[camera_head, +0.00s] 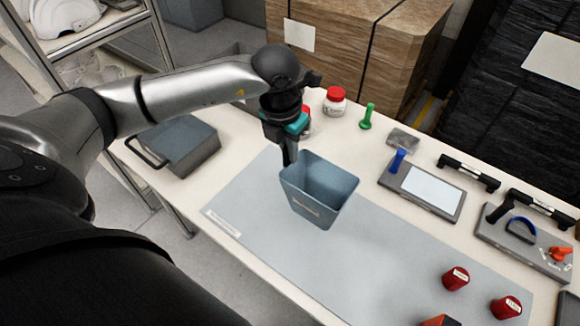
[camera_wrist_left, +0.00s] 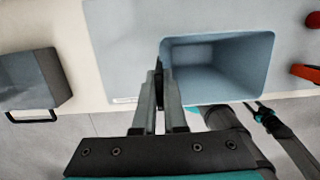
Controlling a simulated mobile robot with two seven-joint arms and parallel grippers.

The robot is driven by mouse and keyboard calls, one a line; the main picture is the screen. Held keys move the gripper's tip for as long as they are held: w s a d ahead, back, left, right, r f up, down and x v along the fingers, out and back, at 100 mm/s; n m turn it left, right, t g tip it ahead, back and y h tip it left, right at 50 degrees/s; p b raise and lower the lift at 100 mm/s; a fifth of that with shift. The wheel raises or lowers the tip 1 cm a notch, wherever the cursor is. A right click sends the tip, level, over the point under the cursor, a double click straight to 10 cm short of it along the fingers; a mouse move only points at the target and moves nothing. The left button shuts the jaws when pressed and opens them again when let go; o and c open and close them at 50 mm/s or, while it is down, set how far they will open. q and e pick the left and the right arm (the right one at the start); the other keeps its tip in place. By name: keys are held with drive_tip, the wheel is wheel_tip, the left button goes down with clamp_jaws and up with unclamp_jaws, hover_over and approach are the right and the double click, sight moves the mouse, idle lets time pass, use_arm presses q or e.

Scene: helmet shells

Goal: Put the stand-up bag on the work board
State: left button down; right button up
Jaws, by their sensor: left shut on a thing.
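The stand-up bag (camera_head: 316,205) is a blue-grey, open-topped container, upright and empty inside, near the middle of the head view. My left gripper (camera_head: 290,158) points down and is shut on its upper left rim. In the left wrist view the fingers (camera_wrist_left: 159,85) pinch the left wall of the bag (camera_wrist_left: 232,68). The work board (camera_head: 245,205) is the flat pale grey-blue mat on the table. The bag is over the board; whether its base touches it I cannot tell. A dark and teal part, seemingly my right gripper (camera_wrist_left: 255,108), shows small in the left wrist view.
A grey bin with a handle (camera_head: 185,148) stands on the table at left. Red-lidded jars (camera_head: 335,103), a green-handled tool (camera_head: 367,117) and a tablet-like tray (camera_head: 425,188) line the back. Red caps (camera_head: 455,278) lie at front right. The board's middle is clear.

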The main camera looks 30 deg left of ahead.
use_arm(q)
drive_tip(key=shift+f, duration=2.8)
drive_tip(key=shift+f, duration=0.15)
drive_tip(key=c, duration=1)
unclamp_jaws()
drive_tip(key=r, duration=0.4)
drive_tip(key=s+r, duration=0.1)
drive_tip(key=r, duration=0.7)
drive_tip(key=shift+s+r, duration=0.1)
drive_tip(key=shift+s, duration=0.3)
